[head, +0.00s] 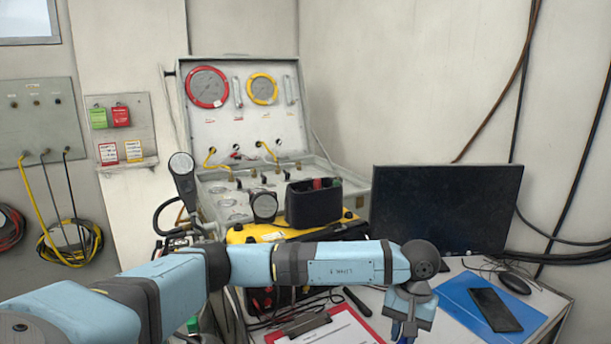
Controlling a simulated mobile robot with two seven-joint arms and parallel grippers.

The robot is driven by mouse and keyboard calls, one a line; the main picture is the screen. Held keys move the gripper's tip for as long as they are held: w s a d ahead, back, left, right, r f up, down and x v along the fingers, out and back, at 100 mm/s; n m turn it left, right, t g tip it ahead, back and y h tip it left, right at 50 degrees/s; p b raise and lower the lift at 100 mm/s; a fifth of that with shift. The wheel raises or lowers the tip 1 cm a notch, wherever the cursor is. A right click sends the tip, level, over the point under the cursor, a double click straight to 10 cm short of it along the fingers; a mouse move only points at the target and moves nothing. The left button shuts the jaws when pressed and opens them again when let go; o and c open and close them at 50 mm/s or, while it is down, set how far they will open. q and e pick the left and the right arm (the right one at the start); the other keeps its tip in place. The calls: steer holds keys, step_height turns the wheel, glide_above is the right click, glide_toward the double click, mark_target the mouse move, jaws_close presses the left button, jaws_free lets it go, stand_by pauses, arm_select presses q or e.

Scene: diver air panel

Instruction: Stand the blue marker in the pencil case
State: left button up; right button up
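The black pencil case (312,206) stands open at the top on the yellow case, in front of the gauge panel. A red end and a green end stick up out of it. My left arm crosses the view from the left, and its gripper (404,332) points down over the desk, right of the clipboard. I cannot tell whether this is the blue marker or the fingers. No other blue marker is clearly seen. My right gripper is not in view.
A red clipboard with paper (335,330) and a dark pen-like item (357,300) lie on the desk. A monitor (445,208), blue folder (478,300), phone (495,309) and mouse (514,284) are at the right. The yellow case (250,235) is partly behind my arm.

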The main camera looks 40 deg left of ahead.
arm_select(q)
steer(key=w+a+r+n+t+h+p, duration=0.35)
steer(key=a+r+n+h+p, duration=0.2)
steer(key=r+n, duration=0.45)
steer(key=w+a+r+n+t+h+p, duration=0.35)
steer(key=a+r+n+h+p, duration=0.2)
steer(key=r+n, duration=0.45)
steer(key=w+a+r+n+t+y+p, duration=0.1)
steer(key=a+r+n+t+y+p, duration=0.45)
steer(key=a, duration=0.55)
steer(key=a+r+n+t+y+p, duration=0.2)
steer(key=a+r+n+t+y, duration=0.5)
steer(key=a, duration=0.5)
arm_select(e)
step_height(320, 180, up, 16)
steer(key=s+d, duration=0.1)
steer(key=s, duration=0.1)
arm_select(q)
steer(key=shift+n+h, duration=0.25)
steer(key=shift+n, duration=0.3)
steer(key=f+b, duration=0.4)
steer(key=f, duration=0.1)
steer(key=shift+a+f+b, duration=0.2)
steer(key=shift+f+b, duration=0.1)
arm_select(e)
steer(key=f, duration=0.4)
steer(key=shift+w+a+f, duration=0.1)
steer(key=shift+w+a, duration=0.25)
